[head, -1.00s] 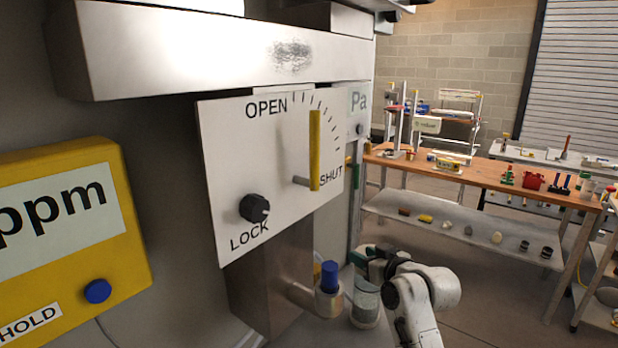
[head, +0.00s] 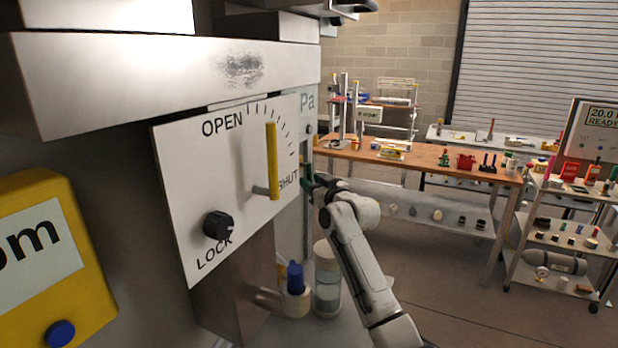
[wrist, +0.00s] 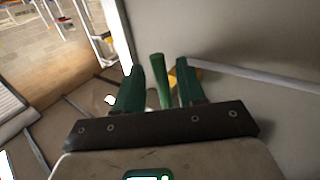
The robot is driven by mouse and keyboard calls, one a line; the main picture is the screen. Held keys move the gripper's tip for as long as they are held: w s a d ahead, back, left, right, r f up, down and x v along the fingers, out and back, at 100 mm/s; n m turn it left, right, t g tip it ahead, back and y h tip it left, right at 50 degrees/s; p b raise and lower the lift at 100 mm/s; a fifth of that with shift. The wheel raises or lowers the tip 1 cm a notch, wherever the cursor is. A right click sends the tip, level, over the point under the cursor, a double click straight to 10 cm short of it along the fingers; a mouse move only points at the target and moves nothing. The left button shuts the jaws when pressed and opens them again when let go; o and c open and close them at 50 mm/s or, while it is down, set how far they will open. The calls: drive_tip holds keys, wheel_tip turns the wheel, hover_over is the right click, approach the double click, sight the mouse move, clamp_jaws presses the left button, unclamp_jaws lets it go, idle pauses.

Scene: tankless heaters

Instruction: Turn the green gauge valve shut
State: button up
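A slim green handle (wrist: 160,82), which looks like the green gauge valve's lever, stands between my fingers in the wrist view. My gripper (wrist: 158,88) is open around it, with a small gap visible on each side. In the head view my gripper (head: 318,184) is at the right edge of the white OPEN/SHUT panel, below the Pa plate (head: 307,102). The handle's pivot and the gauge are hidden or too small to make out there.
The white panel (head: 190,165) carries a yellow lever (head: 272,160) and a black LOCK knob (head: 217,225). A blue-capped valve (head: 295,278) and a clear canister (head: 327,280) stand below my gripper. A wooden-topped bench (head: 430,158) is behind, with open floor before it.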

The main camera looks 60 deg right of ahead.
drive_tip(key=shift+x, duration=1)
clamp_jaws()
